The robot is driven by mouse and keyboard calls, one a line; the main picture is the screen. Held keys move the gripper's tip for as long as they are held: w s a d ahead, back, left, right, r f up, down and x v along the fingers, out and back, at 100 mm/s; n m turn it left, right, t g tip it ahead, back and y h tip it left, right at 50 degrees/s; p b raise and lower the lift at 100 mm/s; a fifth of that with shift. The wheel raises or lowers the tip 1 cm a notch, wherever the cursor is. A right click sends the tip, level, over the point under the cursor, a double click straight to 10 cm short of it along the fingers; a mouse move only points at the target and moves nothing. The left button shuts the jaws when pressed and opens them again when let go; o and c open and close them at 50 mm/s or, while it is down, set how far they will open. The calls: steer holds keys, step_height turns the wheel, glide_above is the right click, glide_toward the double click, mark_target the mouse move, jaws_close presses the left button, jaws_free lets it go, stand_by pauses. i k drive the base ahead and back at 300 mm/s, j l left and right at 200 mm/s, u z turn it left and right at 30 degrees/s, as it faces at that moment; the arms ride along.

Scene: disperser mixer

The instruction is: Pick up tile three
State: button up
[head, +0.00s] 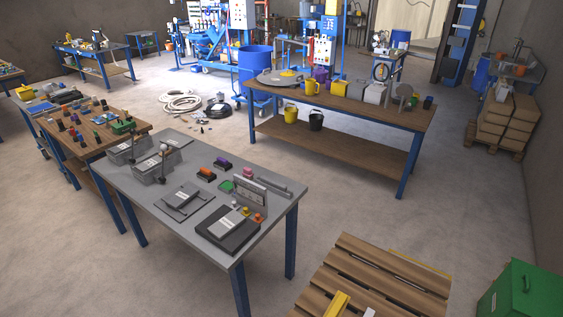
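No thing in the head view can be made out as tile three; any number or label is too small to read. Flat plate-like pieces lie on the grey-topped table (151,203) in the near left. One is a dark slab (240,237) with a light grey plate (227,223) on it. Another is a thinner grey plate (183,200) to its left. A pale framed panel (250,190) stands upright behind the dark slab. My gripper is not in view.
A wood-topped bench (400,112) with buckets and pots stands behind. A cluttered wooden table (75,150) adjoins on the left. A pallet (385,275) and a green box (520,293) are at the front right. Floor (390,220) between is clear.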

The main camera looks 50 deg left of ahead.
mark_target(182, 197)
steer(key=u, duration=2.6)
steer(key=z, duration=0.55)
steer(key=i+j+z, duration=0.6)
steer(key=j+z, duration=0.15)
steer(key=i+j+z, duration=0.1)
steer(key=j+z, duration=0.15)
steer(key=j, duration=0.15)
steer(key=i+j+z, duration=0.25)
steer(key=j, duration=0.15)
steer(key=i+j, duration=0.1)
steer(key=j, duration=0.6)
steer(key=i+j+z, duration=0.1)
steer(key=j, duration=0.55)
steer(key=i+j, duration=0.15)
steer(key=j, duration=0.55)
